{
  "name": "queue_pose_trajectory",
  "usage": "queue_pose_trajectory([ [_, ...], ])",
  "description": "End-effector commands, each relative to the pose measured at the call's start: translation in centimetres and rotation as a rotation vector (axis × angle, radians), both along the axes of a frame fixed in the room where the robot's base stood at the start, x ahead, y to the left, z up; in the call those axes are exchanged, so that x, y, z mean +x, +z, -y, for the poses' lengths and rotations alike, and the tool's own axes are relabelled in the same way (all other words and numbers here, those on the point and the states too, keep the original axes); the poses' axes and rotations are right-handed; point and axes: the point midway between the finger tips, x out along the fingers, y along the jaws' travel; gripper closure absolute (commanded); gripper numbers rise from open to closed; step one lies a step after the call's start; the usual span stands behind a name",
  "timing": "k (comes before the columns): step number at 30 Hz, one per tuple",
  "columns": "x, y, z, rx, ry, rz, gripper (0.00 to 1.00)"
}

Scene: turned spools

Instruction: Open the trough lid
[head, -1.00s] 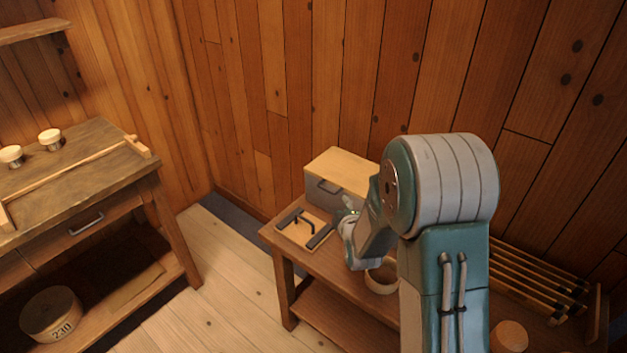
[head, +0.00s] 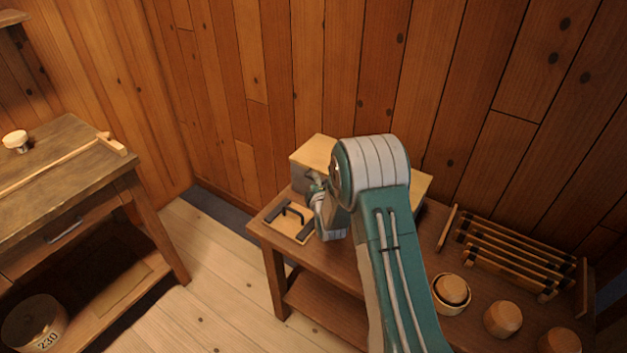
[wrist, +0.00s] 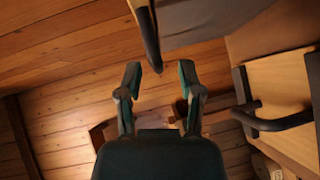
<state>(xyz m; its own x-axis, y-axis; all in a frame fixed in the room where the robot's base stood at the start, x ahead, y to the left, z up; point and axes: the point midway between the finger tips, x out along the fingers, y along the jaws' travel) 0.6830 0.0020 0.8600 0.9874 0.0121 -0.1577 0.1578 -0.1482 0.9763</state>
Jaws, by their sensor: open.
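A box with a pale wooden top (head: 313,152) and a grey front stands at the back of the low table. In the wrist view its grey face (wrist: 205,20) carries a dark bar handle (wrist: 149,38). A flat pale panel (head: 279,222) with a dark handle (head: 293,211) and dark edge strips lies left of the box's front. I cannot tell for sure which is the trough lid. My gripper (head: 313,182) is in front of the box. In the wrist view its open, empty fingers (wrist: 159,76) have the box handle's end just beyond and between their tips.
The table (head: 330,278) also holds a slatted rack (head: 510,255), a round bowl with a wooden piece (head: 451,291), and wooden pieces (head: 502,319) at right. A workbench (head: 70,165) stands at left, with open floor (head: 195,255) between. The plank wall is close behind.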

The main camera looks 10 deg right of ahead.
Motion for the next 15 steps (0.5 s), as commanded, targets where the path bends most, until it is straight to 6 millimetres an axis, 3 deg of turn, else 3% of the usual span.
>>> queue_pose_trajectory([
  [6, 1.7, -0.3, 0.0, 0.001, 0.000, -0.001, 0.52],
  [14, 1.8, -0.3, 0.0, 0.000, 0.000, -0.001, 0.52],
  [15, 1.8, -0.3, 0.0, 0.000, 0.000, -0.001, 0.65],
])
